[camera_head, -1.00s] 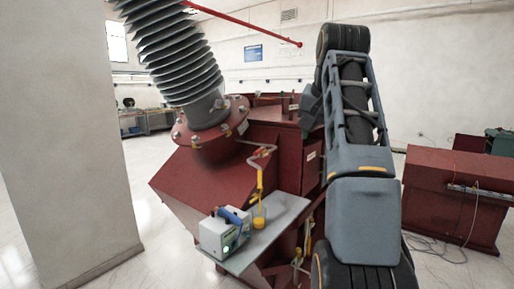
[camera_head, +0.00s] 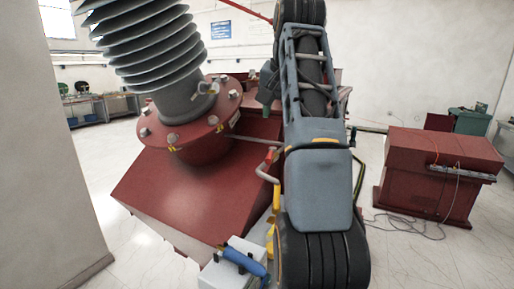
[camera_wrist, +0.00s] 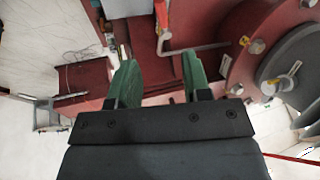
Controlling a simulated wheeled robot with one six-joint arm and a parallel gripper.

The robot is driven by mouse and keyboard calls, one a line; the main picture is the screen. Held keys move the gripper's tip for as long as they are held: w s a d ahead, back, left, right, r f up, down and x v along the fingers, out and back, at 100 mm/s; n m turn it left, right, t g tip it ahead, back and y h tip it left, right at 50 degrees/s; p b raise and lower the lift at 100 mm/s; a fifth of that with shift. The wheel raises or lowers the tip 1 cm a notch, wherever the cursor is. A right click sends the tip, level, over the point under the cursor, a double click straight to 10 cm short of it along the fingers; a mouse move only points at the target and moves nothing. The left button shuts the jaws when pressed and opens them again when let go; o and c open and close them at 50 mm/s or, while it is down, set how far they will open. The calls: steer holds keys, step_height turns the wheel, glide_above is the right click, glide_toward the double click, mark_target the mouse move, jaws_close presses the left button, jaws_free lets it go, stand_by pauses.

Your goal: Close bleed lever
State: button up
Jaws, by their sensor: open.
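A thin grey pipe (camera_head: 262,172) with a small red lever (camera_head: 277,154) comes off the side of the red transformer tank, with a yellow hose (camera_head: 276,200) below it. My arm partly covers this spot. In the wrist view the bent pipe (camera_wrist: 164,42) and the red lever (camera_wrist: 162,14) show beyond the fingertips, near the top middle. My gripper (camera_wrist: 158,72) has two green fingers spread apart with nothing between them. It appears apart from the lever. The lever's exact angle is too small to tell.
A grey ribbed bushing on a bolted red flange (camera_head: 222,108) stands left of my arm. A red cabinet (camera_head: 430,168) stands at right.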

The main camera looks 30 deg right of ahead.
mark_target(270, 156)
steer(key=x, duration=1.3)
steer(key=shift+w+f, duration=0.25)
steer(key=shift+c, duration=0.4)
jaws_close()
